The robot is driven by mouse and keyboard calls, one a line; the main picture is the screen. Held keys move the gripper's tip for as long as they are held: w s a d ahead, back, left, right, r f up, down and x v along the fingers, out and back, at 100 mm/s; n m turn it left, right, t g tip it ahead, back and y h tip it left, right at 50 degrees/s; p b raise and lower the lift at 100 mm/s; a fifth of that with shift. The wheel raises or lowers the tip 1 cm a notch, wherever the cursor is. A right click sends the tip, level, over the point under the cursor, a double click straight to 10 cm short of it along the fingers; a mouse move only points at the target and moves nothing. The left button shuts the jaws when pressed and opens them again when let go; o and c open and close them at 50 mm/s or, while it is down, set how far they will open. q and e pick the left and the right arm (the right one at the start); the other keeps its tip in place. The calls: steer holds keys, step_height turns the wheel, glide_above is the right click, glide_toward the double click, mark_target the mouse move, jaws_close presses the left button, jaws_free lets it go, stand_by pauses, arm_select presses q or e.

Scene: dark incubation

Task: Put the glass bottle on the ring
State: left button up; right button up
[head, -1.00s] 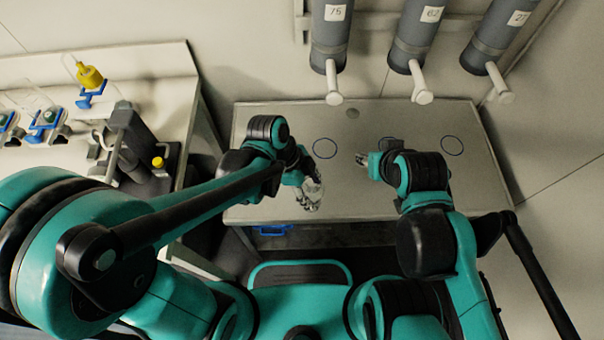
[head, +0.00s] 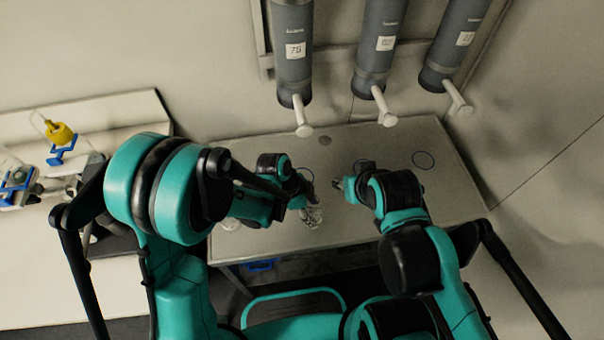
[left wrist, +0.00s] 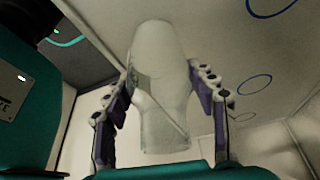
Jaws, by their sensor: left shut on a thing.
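The clear glass bottle (head: 313,216) is in my left gripper (head: 308,201), over the near part of the grey table. In the left wrist view the bottle (left wrist: 163,90) stands between the two fingers of the left gripper (left wrist: 165,100), which is shut on it. Thin dark-blue rings are marked on the table top: one ring (head: 423,151) at the right and one (head: 314,174) just beyond the left gripper, partly hidden by it. Another ring also shows in the left wrist view (left wrist: 255,76). My right gripper (head: 342,185) is near the table's middle; its fingers are too small to judge.
Three grey cylinders with white spouts, such as the middle one (head: 374,65), hang on the wall above the table's back edge. The grey table (head: 370,225) is largely clear. A pale side bench (head: 130,112) at left bears a yellow-topped flask (head: 60,133) and blue holders.

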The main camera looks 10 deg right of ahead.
arm_select(q)
steer(key=w+b, duration=0.1)
steer(key=w, duration=1.2)
steer(key=shift+b, duration=0.35)
steer(key=w, duration=0.3)
steer(key=shift+w+f+b, duration=0.1)
steer(key=shift+w+b, duration=0.3)
steer(key=shift+w+f+b, duration=0.2)
steer(key=shift+f+b, duration=0.15)
steer(key=shift+f, duration=0.4)
steer(key=shift+s, duration=0.1)
steer(key=shift+f, duration=0.1)
steer(key=o, duration=1.3)
